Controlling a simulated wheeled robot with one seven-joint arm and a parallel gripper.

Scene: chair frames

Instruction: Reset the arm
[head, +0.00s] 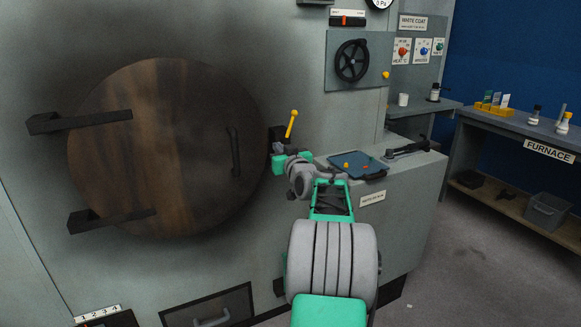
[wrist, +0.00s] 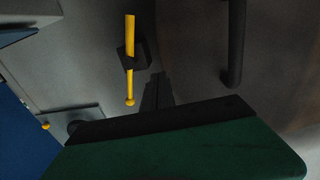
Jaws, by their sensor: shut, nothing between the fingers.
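My gripper (wrist: 157,90) is shut and empty in the wrist view, its dark fingers pressed together. They point toward the grey furnace front, beside a yellow lever (wrist: 130,60) on a black mount, apart from it in the picture. In the head view my green and grey arm reaches up and forward from the bottom. Its end is just below the same yellow lever (head: 291,124), to the right of the round wooden-looking door (head: 150,150). The fingertips are hard to make out there.
The door's black handle (head: 235,152) is left of my gripper and shows in the wrist view (wrist: 236,45). A blue tray (head: 358,166) with small pieces lies on the grey ledge to the right. A black handwheel (head: 352,61) is above.

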